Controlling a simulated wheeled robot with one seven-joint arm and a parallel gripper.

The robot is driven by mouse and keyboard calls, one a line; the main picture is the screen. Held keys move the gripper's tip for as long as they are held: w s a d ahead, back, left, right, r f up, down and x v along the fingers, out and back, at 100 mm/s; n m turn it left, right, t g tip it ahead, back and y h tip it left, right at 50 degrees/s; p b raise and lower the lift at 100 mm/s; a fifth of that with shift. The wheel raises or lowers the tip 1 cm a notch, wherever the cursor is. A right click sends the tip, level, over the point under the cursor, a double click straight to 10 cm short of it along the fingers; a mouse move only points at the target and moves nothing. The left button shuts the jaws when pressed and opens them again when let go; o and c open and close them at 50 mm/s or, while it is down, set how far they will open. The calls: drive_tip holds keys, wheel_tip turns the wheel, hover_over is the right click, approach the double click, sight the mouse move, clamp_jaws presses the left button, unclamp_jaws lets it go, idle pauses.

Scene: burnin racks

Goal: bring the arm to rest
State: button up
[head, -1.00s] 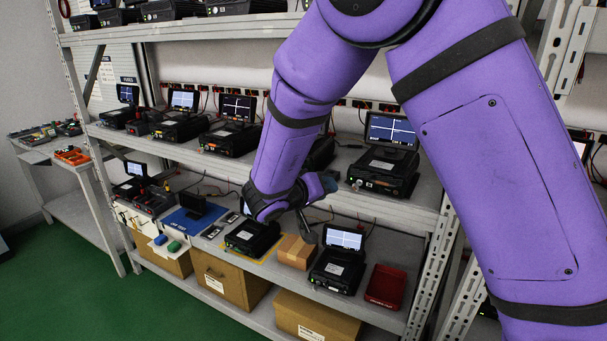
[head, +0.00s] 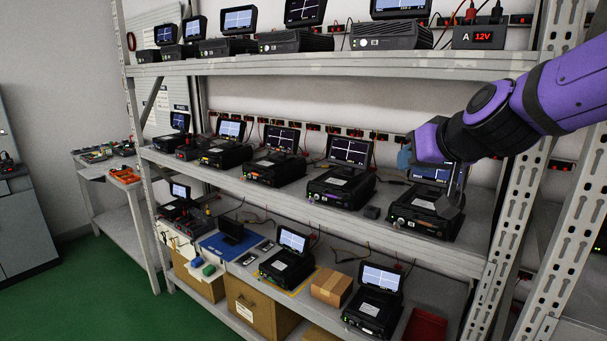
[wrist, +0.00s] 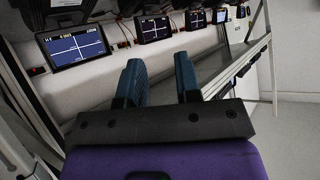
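My arm reaches in from the right in the head view, in front of the rack. My gripper (head: 405,158) is in front of the middle shelf, by the right-hand device on it. In the wrist view my gripper (wrist: 158,62) shows two blue fingers standing apart with nothing between them. It is open and empty. The dark parts of my wrist cover some of that device (head: 425,212) and its screen. I cannot tell the exact gap between my wrist and the device.
The metal rack (head: 330,215) holds several devices with lit screens. A cardboard box (head: 331,287) and a red tray (head: 426,326) are on the lower shelf. A perforated upright (head: 520,200) stands close to my arm. Green floor (head: 100,300) is clear at left.

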drive_tip(key=s+d+f+g+h, duration=0.1)
drive_tip(key=s+d, duration=0.2)
drive_tip(key=s, duration=0.4)
drive_tip(key=s+d+g+h, duration=0.1)
drive_tip(key=s+d, duration=0.3)
drive_tip(key=s, duration=0.4)
drive_tip(key=s+d+f+m+g+h, duration=0.1)
drive_tip(key=s+d+g, duration=0.2)
drive_tip(key=s, duration=0.4)
drive_tip(key=shift+s+d+f, duration=0.15)
drive_tip(key=shift+s+f, duration=0.2)
